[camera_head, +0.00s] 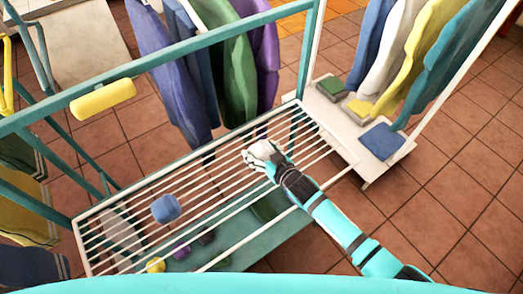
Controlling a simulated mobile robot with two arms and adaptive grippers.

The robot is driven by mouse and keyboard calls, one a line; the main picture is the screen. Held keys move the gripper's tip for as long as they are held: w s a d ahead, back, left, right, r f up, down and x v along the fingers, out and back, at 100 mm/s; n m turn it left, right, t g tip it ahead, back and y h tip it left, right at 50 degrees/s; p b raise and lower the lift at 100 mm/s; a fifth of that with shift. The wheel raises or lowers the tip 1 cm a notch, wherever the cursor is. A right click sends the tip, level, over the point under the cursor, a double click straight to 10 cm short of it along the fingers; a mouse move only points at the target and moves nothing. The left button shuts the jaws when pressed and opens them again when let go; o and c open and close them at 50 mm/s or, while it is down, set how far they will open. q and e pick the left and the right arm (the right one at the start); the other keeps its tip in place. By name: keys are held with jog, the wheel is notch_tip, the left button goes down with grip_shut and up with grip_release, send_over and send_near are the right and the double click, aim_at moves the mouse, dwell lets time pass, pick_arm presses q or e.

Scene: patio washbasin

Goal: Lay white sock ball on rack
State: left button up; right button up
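The white sock ball (262,149) is at the tip of my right gripper (268,162), over the right half of the rack. The rack (130,222) is a frame of thin white bars. The ball looks to be at or just above the bars; I cannot tell whether it touches them. My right arm reaches in from the lower right. The fingers are small and merge with the ball, so their opening is not clear. My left gripper is not in view.
A blue block-like bundle (165,207) lies on the rack's left half. Clothes hang behind. A white shelf (335,128) at right holds folded cloths (382,141). Small yellow (155,265) and purple items show below the bars.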

jog(key=shift+o, duration=1.4)
jog(key=shift+r, duration=0.2)
jog(key=v, duration=1.2)
jog(key=shift+r, duration=0.1)
